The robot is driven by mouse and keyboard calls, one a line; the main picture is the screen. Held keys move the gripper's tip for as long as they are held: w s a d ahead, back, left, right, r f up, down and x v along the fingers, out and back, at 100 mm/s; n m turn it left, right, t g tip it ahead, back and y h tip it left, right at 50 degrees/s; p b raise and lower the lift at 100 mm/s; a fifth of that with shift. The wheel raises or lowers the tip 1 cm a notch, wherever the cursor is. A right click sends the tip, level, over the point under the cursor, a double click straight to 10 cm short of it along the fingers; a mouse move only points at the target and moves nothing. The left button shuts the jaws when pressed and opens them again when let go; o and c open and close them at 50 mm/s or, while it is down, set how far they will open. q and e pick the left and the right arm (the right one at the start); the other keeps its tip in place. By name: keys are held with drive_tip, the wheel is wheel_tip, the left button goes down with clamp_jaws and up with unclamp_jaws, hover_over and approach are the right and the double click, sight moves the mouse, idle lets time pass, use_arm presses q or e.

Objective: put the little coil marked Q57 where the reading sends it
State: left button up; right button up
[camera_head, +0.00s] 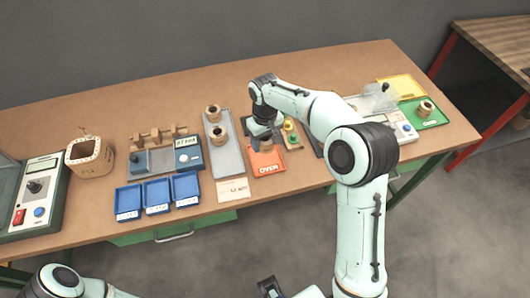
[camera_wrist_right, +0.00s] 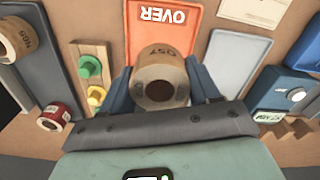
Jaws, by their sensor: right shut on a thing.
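My right gripper (camera_head: 264,143) is shut on the little coil marked Q57 (camera_wrist_right: 162,76), a tan ring with a dark bore, held between two blue fingers in the right wrist view. In the head view the gripper mostly hides it. It is over the inner end of the orange tray marked OVER (camera_head: 267,163), which also shows in the wrist view (camera_wrist_right: 164,22); I cannot tell if they touch. The blue meter (camera_head: 188,153) has a lit display, too small to read surely.
A grey tray (camera_head: 226,158) with two coils stands left of the orange tray. Three blue trays (camera_head: 157,194) lie near the front edge. A wooden block with green and yellow knobs (camera_wrist_right: 94,70) is beside the orange tray. A green tray (camera_head: 436,121) holds a coil at far right.

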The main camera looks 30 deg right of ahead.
sight(265, 158)
drive_tip(key=shift+f, duration=3)
drive_tip(key=shift+f+b, duration=0.15)
drive_tip(key=shift+b, duration=0.15)
drive_tip(key=o, duration=1)
drive_tip(key=shift+c, duration=0.2)
drive_tip(key=shift+o, duration=0.2)
wheel_tip(265, 158, up, 12)
drive_tip(key=p, duration=0.1)
drive_tip(key=shift+s, duration=0.1)
